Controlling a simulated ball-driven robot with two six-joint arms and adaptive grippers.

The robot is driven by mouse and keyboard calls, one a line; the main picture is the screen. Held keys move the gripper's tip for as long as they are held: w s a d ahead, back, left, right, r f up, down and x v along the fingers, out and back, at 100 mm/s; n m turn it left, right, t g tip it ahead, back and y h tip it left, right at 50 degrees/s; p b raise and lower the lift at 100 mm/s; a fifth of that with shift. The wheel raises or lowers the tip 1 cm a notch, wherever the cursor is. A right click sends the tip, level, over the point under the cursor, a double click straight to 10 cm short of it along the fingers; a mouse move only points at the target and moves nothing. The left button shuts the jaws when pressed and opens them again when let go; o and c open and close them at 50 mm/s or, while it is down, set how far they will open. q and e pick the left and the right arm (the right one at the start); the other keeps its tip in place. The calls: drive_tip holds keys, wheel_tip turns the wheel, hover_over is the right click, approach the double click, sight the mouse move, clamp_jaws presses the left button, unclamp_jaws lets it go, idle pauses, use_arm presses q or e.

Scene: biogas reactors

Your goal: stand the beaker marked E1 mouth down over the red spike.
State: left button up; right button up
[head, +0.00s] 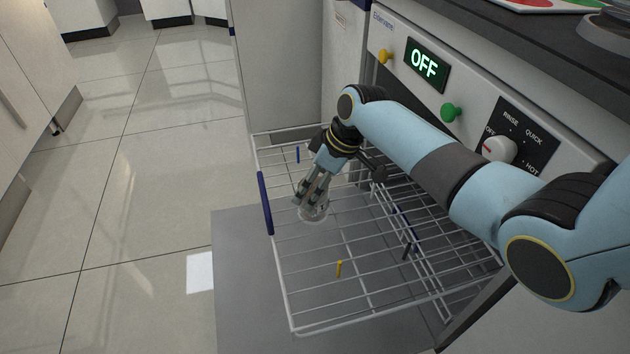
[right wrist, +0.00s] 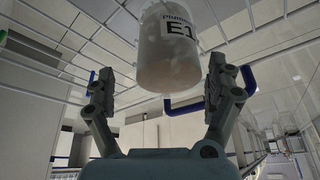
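The clear beaker marked E1 (right wrist: 168,48) has a white label and cloudy residue inside. In the head view the beaker (head: 314,215) is low at the wire rack, partly hidden by my right gripper (head: 309,200). In the right wrist view my right gripper (right wrist: 160,84) is open, one finger on each side, with the beaker between and beyond the fingertips. Gaps show between the fingers and the beaker. I cannot tell for sure which way its mouth faces. No red spike is visible; the beaker and my arm hide part of the rack. My left gripper is not in view.
The pulled-out wire rack (head: 310,293) has a blue handle (head: 265,203), a blue spike (head: 298,155), a yellow spike (head: 339,268) and a dark spike (head: 407,250). The washer's display (head: 425,66) reads OFF. Below the rack is a grey open door (head: 245,290). The floor at left is clear.

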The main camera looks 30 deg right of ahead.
wheel_tip(320, 180, up, 10)
idle(0.7)
drive_tip(key=shift+s+f, duration=0.1)
